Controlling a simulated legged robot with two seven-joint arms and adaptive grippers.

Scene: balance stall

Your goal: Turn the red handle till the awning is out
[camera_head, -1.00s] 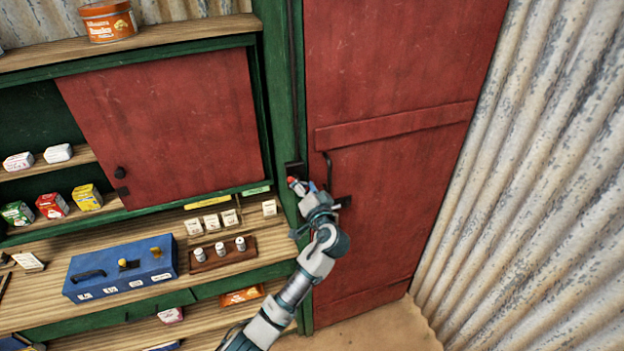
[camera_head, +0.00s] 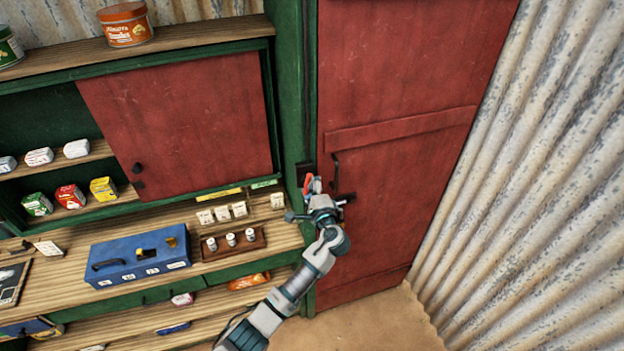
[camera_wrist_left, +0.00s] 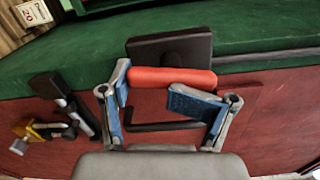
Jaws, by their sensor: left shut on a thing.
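The red handle (camera_wrist_left: 172,78) is a short red grip in front of a dark block (camera_wrist_left: 170,46) on the green post, as the left wrist view shows. In the head view the red handle (camera_head: 308,183) shows small beside the post. My left gripper (camera_wrist_left: 150,98) has its blue-padded fingers at the handle, one at its left end and one over its lower right side, shut on it. In the head view my left gripper (camera_head: 314,192) covers part of the handle. The awning is not in view. My right gripper is not in view.
A red door (camera_head: 395,200) with a dark pull handle (camera_head: 336,172) stands right of the post. A latch with a brass-coloured part (camera_wrist_left: 40,132) shows near the gripper. The counter at left holds a blue box (camera_head: 140,257) and a wooden weight block (camera_head: 233,243). Corrugated metal walls the right.

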